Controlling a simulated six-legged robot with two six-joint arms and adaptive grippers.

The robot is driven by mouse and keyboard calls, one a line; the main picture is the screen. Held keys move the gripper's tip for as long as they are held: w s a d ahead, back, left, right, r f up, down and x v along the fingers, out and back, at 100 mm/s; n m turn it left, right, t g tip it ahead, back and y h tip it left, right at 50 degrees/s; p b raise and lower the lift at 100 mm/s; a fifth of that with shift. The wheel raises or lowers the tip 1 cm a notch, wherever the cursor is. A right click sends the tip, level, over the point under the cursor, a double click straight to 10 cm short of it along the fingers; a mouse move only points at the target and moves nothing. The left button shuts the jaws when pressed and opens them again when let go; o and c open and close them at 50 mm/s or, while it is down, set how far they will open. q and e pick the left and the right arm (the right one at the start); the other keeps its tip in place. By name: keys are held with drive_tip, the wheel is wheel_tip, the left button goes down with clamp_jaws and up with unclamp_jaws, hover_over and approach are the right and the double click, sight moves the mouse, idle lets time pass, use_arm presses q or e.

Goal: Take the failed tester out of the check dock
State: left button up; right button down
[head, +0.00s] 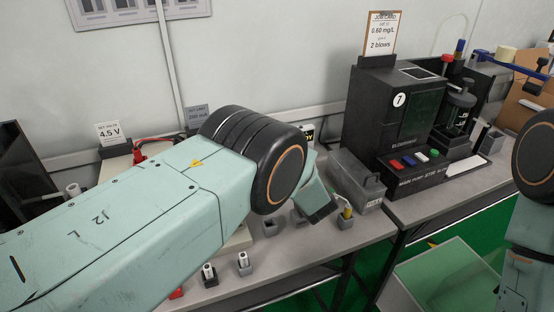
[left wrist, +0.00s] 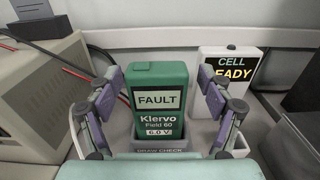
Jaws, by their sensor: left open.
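The failed tester (left wrist: 159,102) is a green handheld unit marked Klervo Field 60, with FAULT on its display and 6.0 V on a lower label. It stands upright in the dark check dock (left wrist: 152,154), whose front label is partly cut off by my own wrist. My left gripper (left wrist: 159,78) is open, with one finger on each side of the tester and visible gaps between fingers and casing. In the head view my left arm hides the tester, the dock and the gripper's fingers. My right gripper is not in view; only part of that arm shows at the right edge.
A white box reading CELL READY (left wrist: 222,80) stands close right of the dock. A beige supply unit (left wrist: 40,95) with red and black leads is on the left. A black machine marked 7 (head: 385,115) and a grey lidded bin (head: 352,180) stand further right.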

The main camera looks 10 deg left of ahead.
use_arm(q)
drive_tip(key=shift+s+a+r, duration=0.1)
drive_tip(key=shift+s+r, duration=0.3)
drive_tip(key=shift+r, duration=0.1)
drive_tip(key=shift+w+f, duration=0.35)
drive_tip(key=shift+w, duration=0.05)
drive_tip(key=shift+c, duration=0.8)
drive_tip(key=shift+w+f, duration=0.1)
drive_tip(key=shift+c, duration=0.8)
drive_tip(key=shift+s+r, duration=0.4)
drive_tip(key=shift+s, duration=0.05)
drive_tip(key=c, duration=0.4)
drive_tip(key=shift+w+f, duration=0.25)
drive_tip(key=shift+w, duration=0.05)
drive_tip(key=c, duration=0.5)
drive_tip(key=shift+c, duration=0.7)
drive_tip(key=shift+s+r, duration=0.1)
drive_tip(key=shift+s, duration=0.1)
